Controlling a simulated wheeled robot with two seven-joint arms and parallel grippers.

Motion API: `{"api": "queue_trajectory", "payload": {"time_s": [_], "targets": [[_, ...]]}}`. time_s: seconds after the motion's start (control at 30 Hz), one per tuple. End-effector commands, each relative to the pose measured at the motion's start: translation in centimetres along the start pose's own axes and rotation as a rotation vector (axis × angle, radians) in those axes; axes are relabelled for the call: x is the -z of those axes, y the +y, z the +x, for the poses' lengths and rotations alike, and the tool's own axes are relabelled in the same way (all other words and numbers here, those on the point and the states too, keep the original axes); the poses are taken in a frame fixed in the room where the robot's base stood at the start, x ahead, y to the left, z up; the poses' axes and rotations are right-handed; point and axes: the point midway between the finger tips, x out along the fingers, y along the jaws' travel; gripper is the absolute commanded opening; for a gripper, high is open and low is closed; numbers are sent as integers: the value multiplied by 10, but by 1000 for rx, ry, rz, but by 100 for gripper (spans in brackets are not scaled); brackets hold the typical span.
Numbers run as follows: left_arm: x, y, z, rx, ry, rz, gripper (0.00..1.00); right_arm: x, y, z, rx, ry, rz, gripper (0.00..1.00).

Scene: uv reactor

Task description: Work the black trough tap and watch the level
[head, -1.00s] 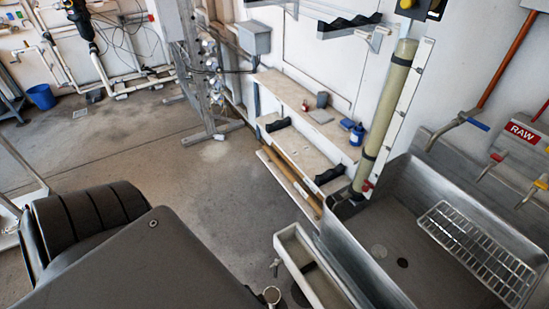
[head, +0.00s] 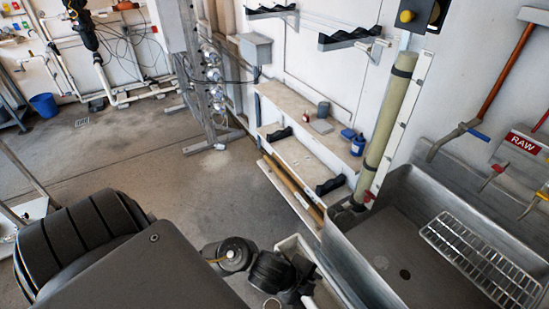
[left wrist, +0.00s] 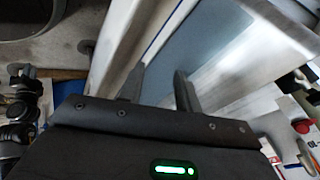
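The narrow pale trough (head: 340,287) stands at the bottom centre of the head view, beside the steel sink. Black arm joints of mine (head: 268,270) cover its left end, and I cannot make out a black tap there. The tall greenish level tube (head: 390,125) stands upright at the sink's back left corner, with a white scale strip (head: 402,125) beside it. No level line is clear in it. My left gripper (left wrist: 160,80) shows in the left wrist view with its fingers apart and nothing visible between them. My right gripper is not identifiable in view.
The steel sink (head: 395,222) holds a wire rack (head: 480,260). Several levers hang above it near a red RAW sign (head: 522,143). The floor (head: 130,165) at left is open. A red knob (left wrist: 302,127) shows in the left wrist view.

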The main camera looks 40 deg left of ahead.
Motion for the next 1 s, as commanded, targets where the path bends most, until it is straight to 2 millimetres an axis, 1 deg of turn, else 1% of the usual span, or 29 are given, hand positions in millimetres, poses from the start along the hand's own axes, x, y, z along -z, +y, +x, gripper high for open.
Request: {"api": "queue_trajectory", "payload": {"time_s": [0.03,0.07,0.13,0.17,0.2,0.3,0.4,0.43,0.53,0.63,0.7,0.77,0.87,1.0], "targets": [[-5,-2,3,-26,15,146,33,0,0,0,0,0,0,21],[-9,0,4,-50,25,231,33,0,0,0,0,0,0,21],[-26,8,4,-123,38,428,33,0,0,0,0,0,0,21],[-37,11,3,-161,40,508,33,0,0,0,0,0,0,21],[-53,16,0,-215,38,608,33,0,0,0,0,0,0,21],[-93,24,-10,-343,27,781,33,0,0,0,0,0,0,21],[-120,29,-21,-433,14,871,33,0,0,0,0,0,0,21],[-125,29,-23,-450,12,886,33,0,0,0,0,0,0,21],[-135,31,-28,-482,8,912,33,0,0,0,0,0,0,21],[-136,32,-27,-487,9,916,33,0,0,1,0,0,0,21],[-136,34,-24,-486,9,913,33,0,0,2,0,0,0,21],[-138,37,-18,-486,9,911,33,0,0,5,0,0,0,21],[-141,44,-3,-486,10,910,33,-1,0,10,0,0,0,21],[-146,56,22,-485,9,910,33,-2,0,19,0,0,0,21]]}}
